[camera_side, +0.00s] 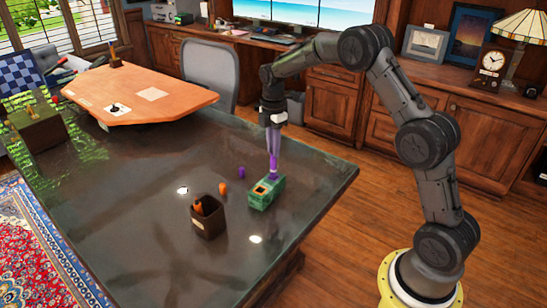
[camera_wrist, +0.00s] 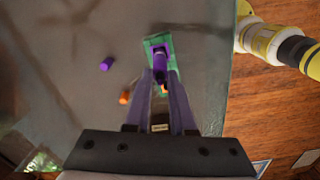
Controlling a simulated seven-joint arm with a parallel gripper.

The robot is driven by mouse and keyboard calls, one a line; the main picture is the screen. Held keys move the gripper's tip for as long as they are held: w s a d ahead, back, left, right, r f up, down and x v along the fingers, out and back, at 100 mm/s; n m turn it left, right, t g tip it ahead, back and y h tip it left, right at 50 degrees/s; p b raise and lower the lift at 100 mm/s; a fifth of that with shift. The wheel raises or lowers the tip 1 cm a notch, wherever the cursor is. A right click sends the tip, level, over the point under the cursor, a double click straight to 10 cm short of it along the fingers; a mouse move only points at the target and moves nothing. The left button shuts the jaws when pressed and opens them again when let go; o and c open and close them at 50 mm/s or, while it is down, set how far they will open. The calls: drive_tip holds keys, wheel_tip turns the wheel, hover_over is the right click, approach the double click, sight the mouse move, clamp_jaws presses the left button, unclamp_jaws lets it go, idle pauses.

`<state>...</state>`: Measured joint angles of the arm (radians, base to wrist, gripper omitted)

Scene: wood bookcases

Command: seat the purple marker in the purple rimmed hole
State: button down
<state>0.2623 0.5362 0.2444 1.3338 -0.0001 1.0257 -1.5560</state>
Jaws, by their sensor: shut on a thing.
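The purple marker (camera_wrist: 160,52) is upright or nearly so between the tips of my gripper (camera_wrist: 160,76), which is shut on it. In the side view my gripper (camera_side: 273,157) points down with its purple fingers over the far end of the green block (camera_side: 267,198). The marker's lower part (camera_side: 273,175) is at the top of that end. I cannot tell whether it is in the hole or just above it. The purple rimmed hole is hidden by the marker and fingers. An orange-rimmed hole (camera_side: 261,189) shows at the block's near end.
A purple cylinder (camera_side: 241,172) and an orange one (camera_side: 222,188) stand on the dark table left of the block. A brown box (camera_side: 206,222) holding an orange thing stands nearer. An orange-brown board (camera_side: 150,92) lies at the far left. The table's right edge is close to the block.

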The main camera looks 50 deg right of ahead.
sight(273, 178)
drive_tip(key=shift+f, duration=2.05)
drive_tip(key=c, duration=0.8)
unclamp_jaws()
drive_tip(key=shift+o, duration=0.2)
wheel_tip(273, 178, up, 12)
drive_tip(key=shift+r, duration=0.25)
